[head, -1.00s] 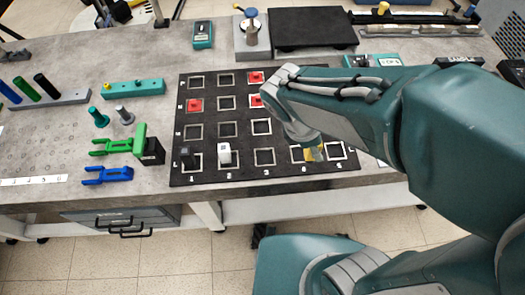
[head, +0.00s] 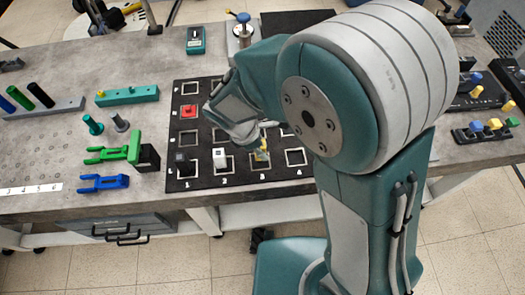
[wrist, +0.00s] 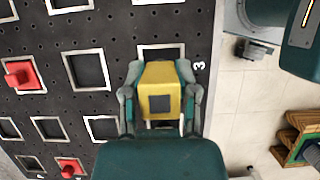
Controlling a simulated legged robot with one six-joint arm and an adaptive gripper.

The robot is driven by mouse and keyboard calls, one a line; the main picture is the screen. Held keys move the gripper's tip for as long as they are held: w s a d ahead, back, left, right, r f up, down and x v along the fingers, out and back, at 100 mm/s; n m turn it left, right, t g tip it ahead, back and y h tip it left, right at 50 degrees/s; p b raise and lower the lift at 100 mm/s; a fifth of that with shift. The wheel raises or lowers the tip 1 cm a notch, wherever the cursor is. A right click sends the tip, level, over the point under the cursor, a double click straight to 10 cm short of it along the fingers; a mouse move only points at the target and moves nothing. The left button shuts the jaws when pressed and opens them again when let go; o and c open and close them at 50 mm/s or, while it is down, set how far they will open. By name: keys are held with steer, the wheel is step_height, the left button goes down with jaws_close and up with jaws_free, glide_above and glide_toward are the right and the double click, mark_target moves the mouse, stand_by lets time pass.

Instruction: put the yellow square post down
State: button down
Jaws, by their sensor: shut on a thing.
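The yellow square post (head: 263,152) is in my gripper (head: 257,146), at the near row of the black board (head: 207,179). In the wrist view my gripper (wrist: 160,88) is shut on the post (wrist: 160,80), one finger on each side, and the post's square end shows a dark middle. The post overlaps a white square frame (wrist: 160,48) beside the number 3. Its lower end is hidden, so I cannot tell whether it touches the board.
Red pieces (wrist: 22,75) sit on the board. Green (head: 112,152) and blue (head: 103,182) forks lie left of it. My arm hides the board's right part.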

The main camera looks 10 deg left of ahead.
steer(key=shift+a+f, duration=0.15)
steer(key=shift+f, duration=0.9)
steer(key=shift+c, duration=1.9)
jaws_free()
steer(key=v, duration=1.2)
steer(key=s+d+r+m+t+y, duration=0.2)
steer(key=d+r+m, duration=0.4)
steer(key=d+m, duration=0.4)
steer(key=s+d+r+m+t+y, duration=0.2)
steer(key=s+d+r+m, duration=0.3)
steer(key=d+m, duration=0.5)
steer(key=shift+s+d+r+m+t, duration=0.3)
steer(key=shift+d+r, duration=0.3)
steer(key=shift+d, duration=1.7)
